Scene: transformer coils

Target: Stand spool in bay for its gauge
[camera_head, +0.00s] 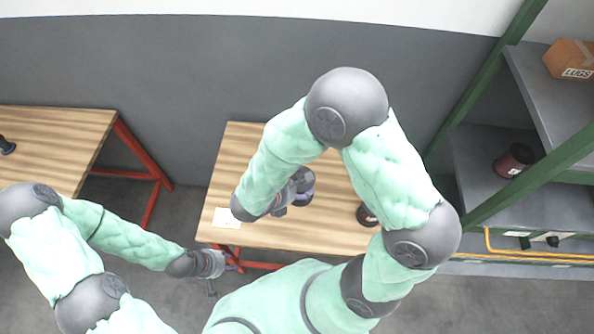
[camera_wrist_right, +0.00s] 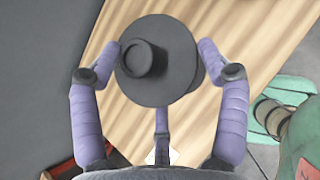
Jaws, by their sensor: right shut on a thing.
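A dark grey spool (camera_wrist_right: 180,75) with a round flange and a raised hub fills the middle of the right wrist view. My right gripper (camera_wrist_right: 162,56) is shut on it, with purple fingers on both sides of the flange. In the head view the spool (camera_head: 303,180) shows partly beyond my right wrist, over the middle table; whether it touches the tabletop cannot be told. My left gripper (camera_head: 212,268) hangs at the front left of that table, small and apart from the spool; its jaw opening is unclear. I cannot make out a bay clearly.
The wooden table (camera_head: 250,140) carries a white card (camera_head: 227,219) and another dark spool (camera_head: 367,215), partly hidden by my right arm. A green-framed shelf (camera_head: 480,175) at right holds a dark red spool (camera_head: 515,160) and a LUGS box (camera_head: 572,60). Another table (camera_head: 70,125) stands left.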

